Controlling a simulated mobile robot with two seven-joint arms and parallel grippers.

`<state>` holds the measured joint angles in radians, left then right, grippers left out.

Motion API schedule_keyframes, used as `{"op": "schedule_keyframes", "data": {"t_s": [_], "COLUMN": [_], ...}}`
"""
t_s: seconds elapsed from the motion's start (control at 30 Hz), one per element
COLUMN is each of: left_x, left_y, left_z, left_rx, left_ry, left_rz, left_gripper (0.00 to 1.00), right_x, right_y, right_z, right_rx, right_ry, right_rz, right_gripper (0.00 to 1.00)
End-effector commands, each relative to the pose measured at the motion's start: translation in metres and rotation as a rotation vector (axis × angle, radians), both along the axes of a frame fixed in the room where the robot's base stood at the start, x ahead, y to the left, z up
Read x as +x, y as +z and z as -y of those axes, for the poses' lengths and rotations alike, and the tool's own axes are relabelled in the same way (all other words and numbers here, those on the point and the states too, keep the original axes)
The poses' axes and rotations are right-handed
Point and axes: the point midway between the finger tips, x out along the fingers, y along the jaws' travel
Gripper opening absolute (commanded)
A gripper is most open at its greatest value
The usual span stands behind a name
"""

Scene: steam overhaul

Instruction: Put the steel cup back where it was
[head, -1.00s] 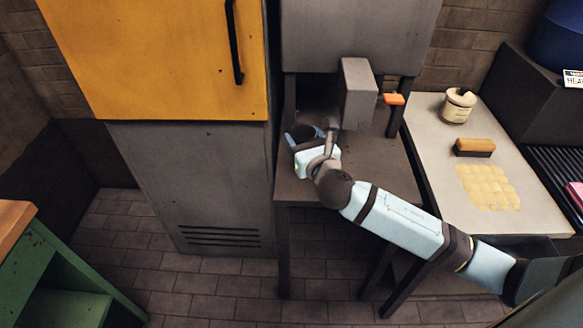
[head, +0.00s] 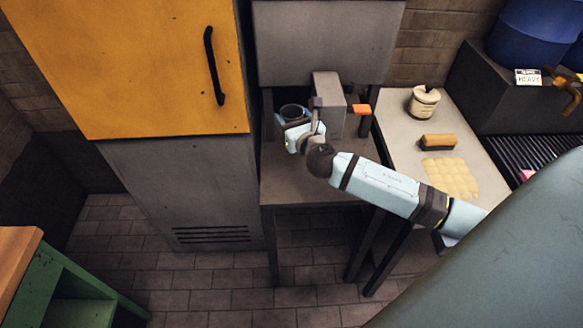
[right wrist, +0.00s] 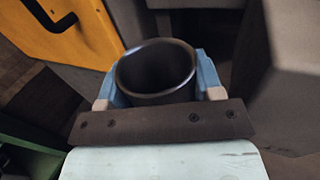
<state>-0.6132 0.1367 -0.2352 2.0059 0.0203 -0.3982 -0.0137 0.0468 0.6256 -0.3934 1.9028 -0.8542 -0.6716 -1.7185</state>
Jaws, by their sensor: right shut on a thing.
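The steel cup (head: 292,112) is a dark, round, open-topped cup, and it looks upright. It is at the back of the grey metal table (head: 315,185), left of a grey box-shaped block. My right gripper (head: 290,122) is shut on the cup, one finger on each side. In the right wrist view the cup (right wrist: 158,72) sits between the two blue-and-pale fingers (right wrist: 160,90), and its inside looks dark and empty. Whether its base touches the table is hidden. My left gripper is not in view.
A grey block (head: 328,100) with an orange tab (head: 361,109) stands right of the cup. A tall cabinet with a yellow door (head: 130,65) stands left. The table's front is clear.

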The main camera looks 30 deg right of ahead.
Motion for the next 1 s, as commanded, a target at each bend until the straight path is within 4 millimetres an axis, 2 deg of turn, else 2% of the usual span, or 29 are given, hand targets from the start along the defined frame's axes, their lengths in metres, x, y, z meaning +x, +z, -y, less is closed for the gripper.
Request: {"op": "schedule_keyframes", "data": {"t_s": [0.03,0.1,0.4,0.5,0.63,0.9,1.0], "left_x": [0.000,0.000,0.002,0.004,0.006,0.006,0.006], "left_y": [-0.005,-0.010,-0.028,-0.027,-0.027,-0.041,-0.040], "left_z": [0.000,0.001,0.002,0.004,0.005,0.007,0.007], "left_rx": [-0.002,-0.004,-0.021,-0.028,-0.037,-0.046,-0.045], "left_ry": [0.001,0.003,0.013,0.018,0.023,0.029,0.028], "left_rz": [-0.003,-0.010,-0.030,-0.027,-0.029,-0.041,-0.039], "left_gripper": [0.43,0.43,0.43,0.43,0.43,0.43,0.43], "right_x": [0.000,0.000,0.000,0.000,0.000,0.000,0.000], "right_y": [-0.019,-0.038,-0.116,-0.131,-0.140,-0.177,-0.182], "right_z": [0.000,0.000,0.000,0.000,0.000,0.000,0.000], "right_rx": [0.001,0.000,-0.001,-0.002,-0.002,-0.002,-0.001], "right_ry": [-0.003,-0.003,-0.002,0.000,-0.001,-0.001,0.000], "right_rz": [-0.004,-0.003,-0.002,-0.001,0.001,0.000,0.001], "right_gripper": [0.23,0.23,0.23,0.23,0.23,0.23,0.23]}}
